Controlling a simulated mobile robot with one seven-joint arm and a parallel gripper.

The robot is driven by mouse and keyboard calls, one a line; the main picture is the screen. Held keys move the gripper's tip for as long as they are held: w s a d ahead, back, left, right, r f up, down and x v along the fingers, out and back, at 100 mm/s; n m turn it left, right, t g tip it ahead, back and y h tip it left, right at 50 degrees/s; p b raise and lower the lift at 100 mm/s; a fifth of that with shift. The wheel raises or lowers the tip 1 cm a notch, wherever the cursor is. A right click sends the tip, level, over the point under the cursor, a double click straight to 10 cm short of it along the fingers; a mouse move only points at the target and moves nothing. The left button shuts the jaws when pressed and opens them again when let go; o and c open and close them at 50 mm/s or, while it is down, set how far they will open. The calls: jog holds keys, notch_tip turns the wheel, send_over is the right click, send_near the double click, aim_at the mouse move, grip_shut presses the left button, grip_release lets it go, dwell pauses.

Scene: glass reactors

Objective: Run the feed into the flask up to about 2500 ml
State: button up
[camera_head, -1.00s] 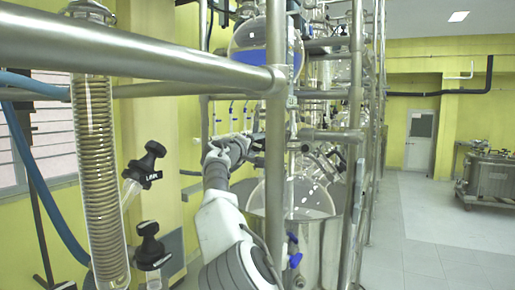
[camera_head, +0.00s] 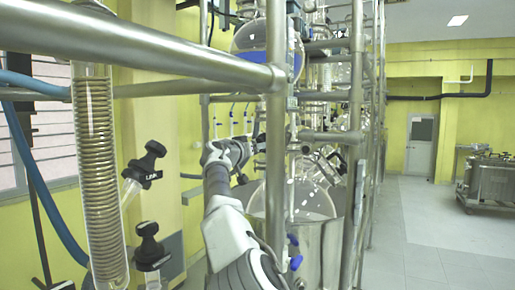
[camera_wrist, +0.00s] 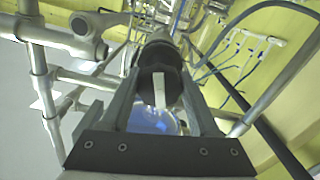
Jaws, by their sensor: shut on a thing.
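My gripper (camera_wrist: 160,88) has its two fingers on either side of a black knob (camera_wrist: 158,55) with a white bar across its face, and is shut on it. A glass vessel with blue liquid (camera_wrist: 150,122) shows behind the knob. In the head view, the vessel with blue liquid (camera_head: 251,37) hangs high in the frame. A large round glass flask (camera_head: 305,200) sits low in a metal pot (camera_head: 318,250) and looks clear. My gripper's tips and the knob are hard to make out there, partly behind a steel post. No level marks are readable.
Steel rails and posts (camera_head: 276,130) stand close around my arm. A coiled glass condenser (camera_head: 98,170) and black-capped valves (camera_head: 148,245) are at the left. Open floor (camera_head: 430,250) lies at the right, with a metal tank (camera_head: 490,180) beyond.

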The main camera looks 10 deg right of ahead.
jog(key=m, duration=0.6)
jog(key=shift+a+f+m, duration=0.1)
jog(key=shift+m, duration=0.2)
dwell(0.5)
jog(key=o, duration=1.4)
jog(key=shift+b+v, duration=6.15)
jog(key=shift+v, duration=2.55)
